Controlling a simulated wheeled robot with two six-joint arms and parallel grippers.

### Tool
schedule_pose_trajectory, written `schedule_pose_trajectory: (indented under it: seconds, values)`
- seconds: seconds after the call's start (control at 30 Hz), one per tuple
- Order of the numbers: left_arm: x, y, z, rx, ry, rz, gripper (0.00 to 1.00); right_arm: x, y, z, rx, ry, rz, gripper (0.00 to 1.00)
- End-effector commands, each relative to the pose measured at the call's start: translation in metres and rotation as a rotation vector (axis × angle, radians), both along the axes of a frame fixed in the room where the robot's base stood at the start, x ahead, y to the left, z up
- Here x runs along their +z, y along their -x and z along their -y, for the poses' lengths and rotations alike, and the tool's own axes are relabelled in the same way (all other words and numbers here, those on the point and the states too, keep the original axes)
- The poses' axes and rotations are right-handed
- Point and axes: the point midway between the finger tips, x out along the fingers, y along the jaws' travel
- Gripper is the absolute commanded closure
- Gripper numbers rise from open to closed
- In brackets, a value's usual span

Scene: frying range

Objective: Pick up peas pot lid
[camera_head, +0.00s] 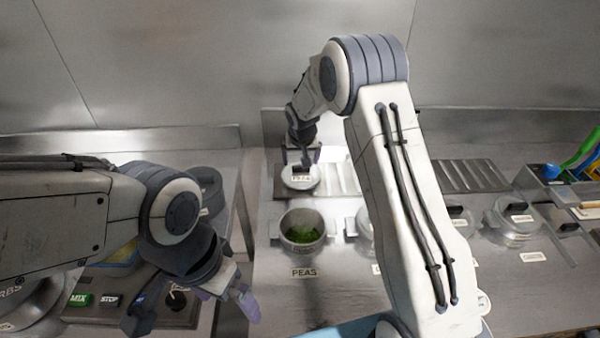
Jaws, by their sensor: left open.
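The peas pot lid (300,180) is a round, pale lid with a label, at the left end of the ribbed metal rack behind the pots. My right gripper (300,158) points down at the lid, its fingers at the lid's top. Whether they grip its handle is too small to tell. The peas pot (303,247) stands uncovered in front of the lid, with green peas inside and a PEAS label (304,272) before it. My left gripper (192,308) is open and empty at the lower left, over the button panel's edge.
The ribbed rack (340,180) continues right behind my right arm. A clear-lidded pot (517,222) stands at the right, near a bin with coloured handles (585,155). MIX (80,299) and STOP (109,299) buttons are at lower left.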

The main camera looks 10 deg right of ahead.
Motion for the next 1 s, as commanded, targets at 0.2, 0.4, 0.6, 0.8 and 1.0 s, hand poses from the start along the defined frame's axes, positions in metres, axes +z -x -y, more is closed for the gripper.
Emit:
schedule_pose_trajectory:
  seconds: [0.2,0.4,0.6,0.8,1.0]
  values:
    - [0.018,0.000,0.000,0.001,0.000,0.000,0.00,-0.028,-0.010,0.003,0.001,0.000,-0.004,0.00]
    - [0.020,0.000,0.000,0.001,0.000,0.000,0.00,-0.039,-0.015,0.003,0.002,0.000,0.000,0.00]
    - [0.020,0.000,0.000,0.001,0.000,0.000,0.00,-0.040,-0.015,0.001,0.003,0.000,0.000,0.08]
    - [0.020,0.000,0.000,0.001,0.000,0.000,0.00,-0.039,-0.015,0.001,0.003,0.000,0.000,0.84]
    - [0.020,0.000,0.000,0.001,0.000,0.000,0.00,-0.039,-0.016,0.001,0.004,-0.001,0.000,0.88]
